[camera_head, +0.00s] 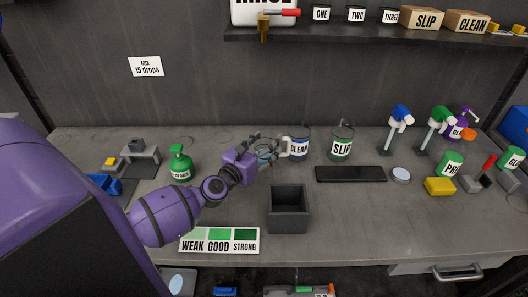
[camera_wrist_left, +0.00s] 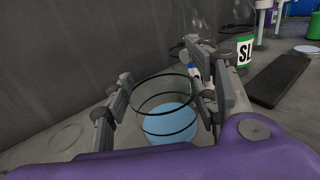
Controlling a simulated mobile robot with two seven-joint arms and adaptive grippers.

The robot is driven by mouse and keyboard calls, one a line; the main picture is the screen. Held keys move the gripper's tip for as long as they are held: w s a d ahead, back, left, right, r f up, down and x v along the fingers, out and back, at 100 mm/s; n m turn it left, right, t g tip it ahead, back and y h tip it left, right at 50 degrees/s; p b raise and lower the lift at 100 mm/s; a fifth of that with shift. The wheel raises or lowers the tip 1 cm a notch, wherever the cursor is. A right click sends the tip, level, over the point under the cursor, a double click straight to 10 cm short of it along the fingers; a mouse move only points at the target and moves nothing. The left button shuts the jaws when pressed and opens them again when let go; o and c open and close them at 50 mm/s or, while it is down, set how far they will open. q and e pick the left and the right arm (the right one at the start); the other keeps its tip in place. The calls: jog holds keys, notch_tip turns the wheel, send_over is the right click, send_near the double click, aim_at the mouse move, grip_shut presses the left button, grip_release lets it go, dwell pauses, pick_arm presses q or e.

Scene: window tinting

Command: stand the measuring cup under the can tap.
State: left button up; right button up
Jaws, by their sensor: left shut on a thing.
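The measuring cup (camera_wrist_left: 168,122) is clear with dark rings and shows blue at its bottom, in the left wrist view. My left gripper (camera_wrist_left: 160,92) is shut on it, one finger on each side. In the head view the cup (camera_head: 265,156) is small and partly hidden by the fingers of my left gripper (camera_head: 266,149), just left of the CLEAN bottle. The white can (camera_head: 250,18) stands on the shelf at the top, cut off by the frame. Its tap (camera_head: 264,24) has a red handle and a brass spout. My right gripper is not in view.
The CLEAN bottle (camera_head: 298,148) and SLIP bottle (camera_head: 341,143) stand to the right of the cup. A dark open box (camera_head: 289,222) and a WEAK/GOOD/STRONG card (camera_head: 219,240) are nearer the front. A green bottle (camera_head: 180,163) stands to the left. The back wall is close behind.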

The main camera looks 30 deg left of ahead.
pick_arm(q)
jog(key=shift+w+a+f+b, duration=0.15)
jog(key=shift+a+f+b, duration=0.1)
jog(key=shift+f, duration=0.2)
jog(key=shift+w+a+f+b, duration=0.15)
jog(key=shift+f+b, duration=0.1)
jog(key=shift+f, duration=0.2)
jog(key=shift+w+a+f+b, duration=0.1)
jog(key=shift+f+b, duration=0.25)
jog(key=shift+f, duration=0.3)
jog(key=shift+w+a+f+b, duration=0.1)
jog(key=shift+f+b, duration=0.25)
jog(key=shift+f, duration=0.6)
jog(key=shift+f+b, duration=0.3)
jog(key=o, duration=1)
jog(key=shift+r, duration=0.15)
jog(key=shift+c, duration=0.2)
jog(key=shift+o, duration=1)
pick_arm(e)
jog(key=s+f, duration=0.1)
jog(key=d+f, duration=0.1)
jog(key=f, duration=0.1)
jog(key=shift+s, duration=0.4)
